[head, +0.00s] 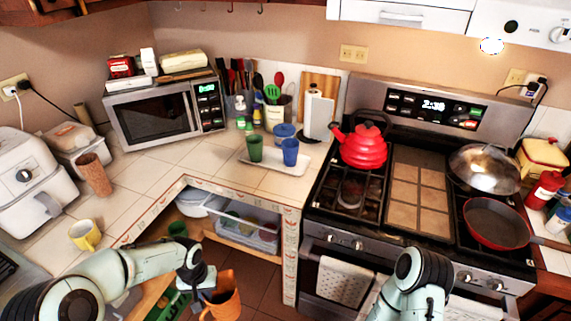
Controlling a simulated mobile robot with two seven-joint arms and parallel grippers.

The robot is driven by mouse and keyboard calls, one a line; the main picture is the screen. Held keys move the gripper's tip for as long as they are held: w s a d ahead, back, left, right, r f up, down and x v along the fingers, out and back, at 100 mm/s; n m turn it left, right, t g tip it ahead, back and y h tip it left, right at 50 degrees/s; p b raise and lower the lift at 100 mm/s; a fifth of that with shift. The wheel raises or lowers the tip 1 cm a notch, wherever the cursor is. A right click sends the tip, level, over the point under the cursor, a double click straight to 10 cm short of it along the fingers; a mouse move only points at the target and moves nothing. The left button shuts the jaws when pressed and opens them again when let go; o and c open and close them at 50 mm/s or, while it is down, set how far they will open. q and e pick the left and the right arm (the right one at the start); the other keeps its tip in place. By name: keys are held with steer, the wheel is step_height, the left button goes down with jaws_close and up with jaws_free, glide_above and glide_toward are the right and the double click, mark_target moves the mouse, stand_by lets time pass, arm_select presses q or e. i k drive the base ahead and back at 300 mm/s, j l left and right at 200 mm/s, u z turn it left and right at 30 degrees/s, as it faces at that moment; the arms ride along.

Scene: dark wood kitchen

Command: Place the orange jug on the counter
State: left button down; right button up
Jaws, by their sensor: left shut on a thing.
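The orange jug (224,299) is at the bottom centre of the head view, below the counter edge and in front of the open lower cabinet. My left gripper (207,290) is shut on the jug near its upper part and hides some of it. The tiled counter (150,185) runs behind and to the left of the jug, bending at a corner. The jug is apart from the counter top. My right arm (412,285) shows at the lower right in front of the stove; its gripper is not visible.
A white tray (268,181) with green and blue cups stands on the counter near the stove. A yellow mug (84,234) and a brown tumbler (95,175) stand at the left. A microwave (160,112) fills the corner. Tiles between the mug and the tray are bare.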

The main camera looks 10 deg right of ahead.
mark_target(219, 163)
steer(key=i+j+z, duration=0.1)
steer(key=z, duration=1.25)
steer(key=j, duration=0.9)
